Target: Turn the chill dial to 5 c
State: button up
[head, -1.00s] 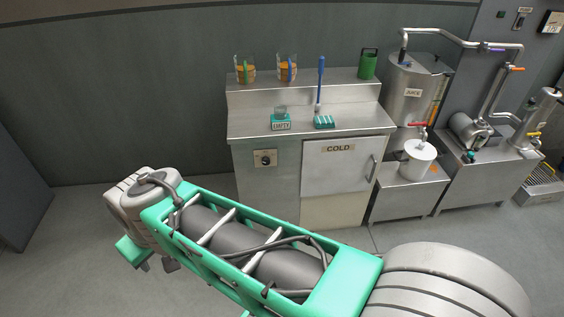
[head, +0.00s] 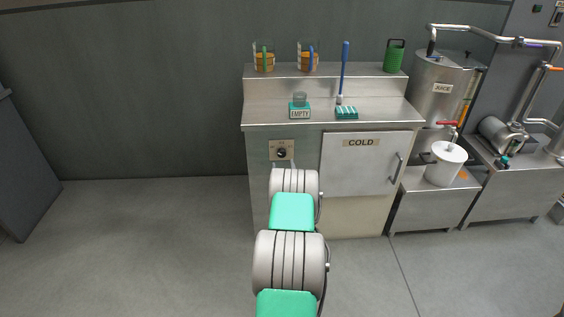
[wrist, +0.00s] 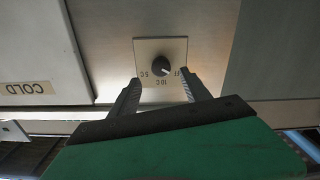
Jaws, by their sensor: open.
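The chill dial is a dark round knob (wrist: 160,67) on a pale square plate (wrist: 177,47). In the wrist view the plate appears upside down, with "5 C" at left, "10 C" below and a partly covered label at right. A white mark on the knob points to the lower right, between "10 C" and the right label. In the head view the dial (head: 282,153) is on the cabinet front, left of the COLD door. My gripper (wrist: 159,77) is open, its fingers on either side of the dial's lower part. Contact with the knob cannot be told.
The COLD door (head: 365,165) is right of the dial. On the counter are an EMPTY sign (head: 300,113), a green-and-white block (head: 346,112) and a blue-handled brush (head: 344,70). Glass jugs (head: 264,60) stand on the shelf. The floor at left (head: 130,240) is clear.

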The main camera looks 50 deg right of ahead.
aim_at(282, 155)
jog(key=x, duration=0.6)
jog(key=shift+w+d+b, duration=0.15)
jog(key=shift+w+b, duration=0.1)
jog(key=shift+b, duration=0.1)
jog(key=shift+c, duration=0.4)
grip_shut()
